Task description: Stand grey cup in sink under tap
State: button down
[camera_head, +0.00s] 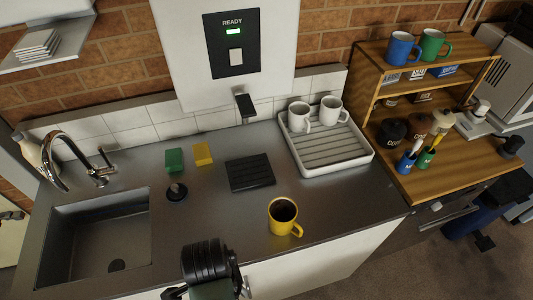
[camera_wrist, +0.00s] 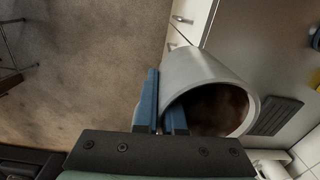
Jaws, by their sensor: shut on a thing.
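The grey cup (camera_wrist: 198,70) is in the wrist view, its mouth facing the wrist camera. Its inside looks brown; I cannot tell whether this is liquid or stain. My gripper (camera_wrist: 162,105) is shut on the cup's wall, one blue finger outside and the other apparently inside the rim. In the head view my wrist is at the counter's front edge, right of the sink, and I cannot make out the cup there. The sink (camera_head: 75,245) is an empty steel basin at the left with a dark drain.
A yellow mug (camera_head: 275,215) with dark contents stands near the counter's front. Green and yellow sponges (camera_head: 203,155), a black plug-like item (camera_head: 176,191) and a black drip mat (camera_head: 249,172) lie behind. A white rack (camera_head: 365,153) holds two pale mugs.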

jog(key=w+d+n, duration=0.1)
jog(key=w+d+f+n+b, duration=0.1)
jog(key=n, duration=0.1)
jog(key=shift+w+d+f, duration=0.15)
jog(key=shift+w+f, duration=0.05)
jog(key=shift+w, duration=0.2)
jog(key=w+d+f+n+b, duration=0.1)
jog(key=w+d+n+b, duration=0.2)
jog(key=d+n, duration=0.3)
jog(key=shift+w+d+n, duration=0.2)
jog(key=shift+n, duration=2.2)
